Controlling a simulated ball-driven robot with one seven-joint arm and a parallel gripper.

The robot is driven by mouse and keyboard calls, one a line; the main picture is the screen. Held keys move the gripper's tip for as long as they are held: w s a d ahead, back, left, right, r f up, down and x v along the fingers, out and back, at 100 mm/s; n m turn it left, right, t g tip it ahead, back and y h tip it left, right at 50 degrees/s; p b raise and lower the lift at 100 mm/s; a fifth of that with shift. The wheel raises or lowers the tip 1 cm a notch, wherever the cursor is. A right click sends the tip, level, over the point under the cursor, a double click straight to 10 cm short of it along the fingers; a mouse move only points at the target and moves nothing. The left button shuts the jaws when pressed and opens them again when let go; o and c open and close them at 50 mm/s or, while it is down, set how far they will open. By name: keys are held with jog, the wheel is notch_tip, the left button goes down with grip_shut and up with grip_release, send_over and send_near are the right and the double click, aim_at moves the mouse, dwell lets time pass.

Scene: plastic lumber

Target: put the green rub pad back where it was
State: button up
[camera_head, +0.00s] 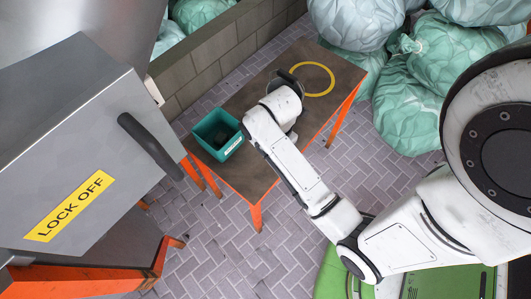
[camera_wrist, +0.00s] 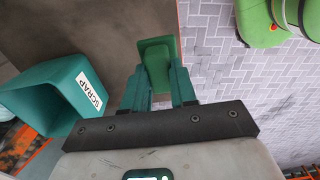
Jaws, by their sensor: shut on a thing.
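The green rub pad (camera_wrist: 156,52) is a small green block with a darker lower part, seen in the wrist view. My gripper (camera_wrist: 158,76) is shut on it, with one finger on each side. The pad shows over the brown table top (camera_wrist: 95,30) near its edge; I cannot tell whether it touches the table. In the head view my wrist hides the fingers and the pad.
A yellow ring (camera_head: 331,84) marks the table's far end. A grey LOCK OFF cabinet (camera_head: 75,140) stands left.

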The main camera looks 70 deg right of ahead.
jog(key=w+f, duration=0.1)
jog(key=f, duration=0.1)
jog(key=w+f, duration=0.2)
jog(key=shift+w+a+f, duration=0.1)
jog(key=shift+w+f, duration=0.1)
jog(key=shift+w, duration=0.05)
jog(key=shift+f, duration=1.5)
jog(key=o, duration=0.9)
jog(key=shift+o, duration=0.2)
notch_tip(320, 180, up, 12)
jog(key=s+a+m+t, duration=0.1)
jog(key=s+a+m, duration=0.6)
jog(key=m, duration=0.8)
jog(key=shift+s+a+r+m, duration=0.25)
jog(key=shift+a+r+m, duration=0.1)
jog(key=shift+a, duration=0.9)
